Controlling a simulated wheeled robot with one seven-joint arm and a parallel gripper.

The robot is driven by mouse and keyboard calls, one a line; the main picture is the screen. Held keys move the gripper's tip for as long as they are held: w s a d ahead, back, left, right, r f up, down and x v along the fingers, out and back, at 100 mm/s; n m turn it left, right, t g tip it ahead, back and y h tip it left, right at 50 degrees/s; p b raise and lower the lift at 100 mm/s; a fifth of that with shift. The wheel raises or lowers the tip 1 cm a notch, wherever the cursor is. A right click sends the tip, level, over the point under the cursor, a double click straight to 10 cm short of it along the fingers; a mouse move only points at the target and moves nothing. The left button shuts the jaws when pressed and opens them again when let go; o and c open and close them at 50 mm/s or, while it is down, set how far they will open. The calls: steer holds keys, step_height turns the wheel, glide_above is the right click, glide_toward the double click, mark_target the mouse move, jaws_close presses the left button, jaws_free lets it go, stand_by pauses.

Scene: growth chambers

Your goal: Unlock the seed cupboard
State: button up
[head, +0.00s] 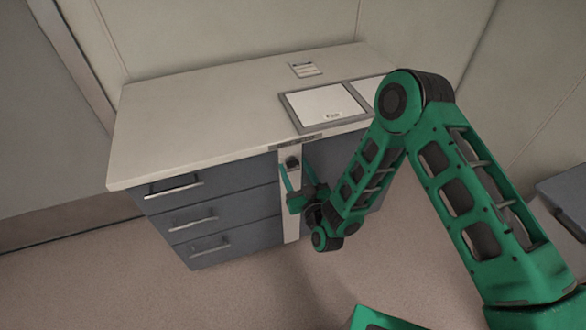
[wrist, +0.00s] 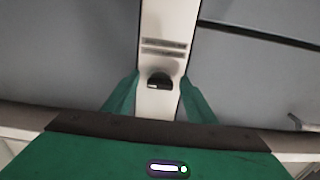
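The cupboard unit (head: 240,181) is grey-blue under a pale worktop. A narrow white upright panel (head: 291,222) runs down its front, also seen in the wrist view (wrist: 169,25). A small dark rounded lock fitting (head: 292,163) sits near the panel's top; it shows in the wrist view (wrist: 160,82) with a small light mark on its face. My gripper (head: 298,176) is in front of the panel, its green fingers apart. In the wrist view my gripper (wrist: 159,98) has one finger on each side of the fitting, with visible gaps. Whether the fingertips reach its depth is unclear.
Three drawers with bar handles (head: 193,223) are left of the panel. A grey-framed white board (head: 323,105) and a small card (head: 305,70) lie on the worktop (head: 200,108). My arm hides much of the right front. The floor (head: 130,280) in front is clear.

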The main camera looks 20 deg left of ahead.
steer(key=v, duration=1)
steer(key=shift+s+d, duration=0.2)
steer(key=shift+d, duration=0.05)
steer(key=shift+w, duration=0.1)
